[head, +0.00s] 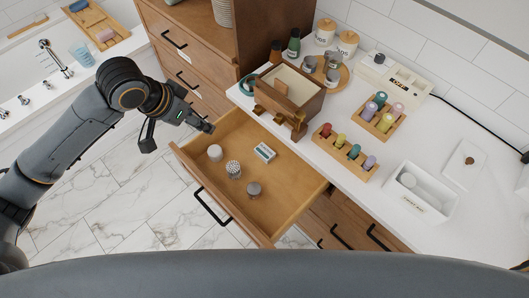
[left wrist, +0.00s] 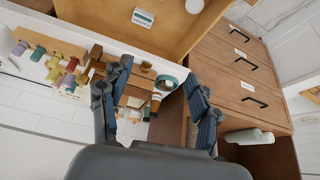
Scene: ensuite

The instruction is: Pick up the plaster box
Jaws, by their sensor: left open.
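The plaster box (head: 264,152), a small white and teal box, lies in the open wooden drawer (head: 215,212), towards its back right. In the left wrist view the plaster box (left wrist: 142,18) shows near the top edge, beyond the fingertips. My left gripper (head: 178,133) is open and empty above the drawer's left end, to the left of the box and apart from it. Its two spread fingers (left wrist: 158,72) also show in the left wrist view. My right gripper is not in view.
The drawer also holds a white jar (head: 215,152), a container of swabs (head: 233,169) and a grey-lidded jar (head: 254,189). A wooden box (head: 288,95) stands on the counter behind the drawer. A tall cabinet (head: 203,45) stands behind my left gripper. The drawer's front right is clear.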

